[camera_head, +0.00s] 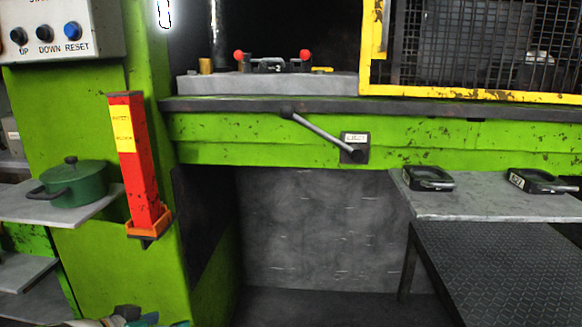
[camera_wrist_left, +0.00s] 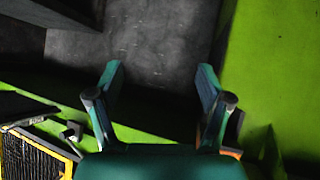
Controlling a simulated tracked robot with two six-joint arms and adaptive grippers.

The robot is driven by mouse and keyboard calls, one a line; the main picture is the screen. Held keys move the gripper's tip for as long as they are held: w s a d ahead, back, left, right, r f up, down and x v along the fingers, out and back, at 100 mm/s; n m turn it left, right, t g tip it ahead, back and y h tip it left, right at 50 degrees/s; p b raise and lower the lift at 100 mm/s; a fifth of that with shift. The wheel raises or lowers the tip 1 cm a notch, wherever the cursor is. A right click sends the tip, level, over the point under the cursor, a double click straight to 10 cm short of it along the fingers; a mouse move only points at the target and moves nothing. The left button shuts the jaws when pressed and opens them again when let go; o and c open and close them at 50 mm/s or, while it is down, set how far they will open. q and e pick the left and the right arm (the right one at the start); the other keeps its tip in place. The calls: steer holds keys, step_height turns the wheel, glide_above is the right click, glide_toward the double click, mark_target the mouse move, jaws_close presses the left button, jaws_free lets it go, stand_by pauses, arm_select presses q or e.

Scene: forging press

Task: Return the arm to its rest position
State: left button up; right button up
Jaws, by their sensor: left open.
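My left gripper (camera_wrist_left: 160,78) is open, its two teal fingers spread apart with nothing between them. Behind the fingers in the left wrist view are the dark grey panel (camera_wrist_left: 130,45) and the green press frame (camera_wrist_left: 268,60). In the head view only a small part of my left arm or gripper shows at the bottom edge, left of centre; its fingertips cannot be made out there. My right gripper is in neither view.
A red post (camera_head: 138,165) stands in an orange holder on the green column. A green pot (camera_head: 75,184) sits on the left shelf. A lever (camera_head: 322,134) juts from the press front. Two black dies (camera_head: 428,179) (camera_head: 541,181) lie on the right table (camera_head: 480,207).

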arm_select(q)
steer(key=s+d+f+g, duration=0.4)
steer(key=s+f, duration=0.2)
steer(key=f, duration=0.6)
steer(key=s+d+f+g, duration=0.3)
steer(key=s+d+f, duration=0.25)
steer(key=f, duration=0.55)
steer(key=s+d+f+n+g+y, duration=0.1)
steer(key=s+d+f+g, duration=0.1)
steer(key=s+f, duration=0.45)
steer(key=s+d+f+g, duration=0.2)
steer(key=s+f, duration=0.2)
steer(key=s, duration=0.5)
step_height(320, 180, up, 27)
steer(key=w+n+t+p, duration=0.1)
steer(key=n+p, duration=0.3)
steer(key=p, duration=2.3)
steer(key=shift+w+d+t, duration=0.2)
steer(key=shift+w+t, duration=0.1)
steer(key=shift+w, duration=0.45)
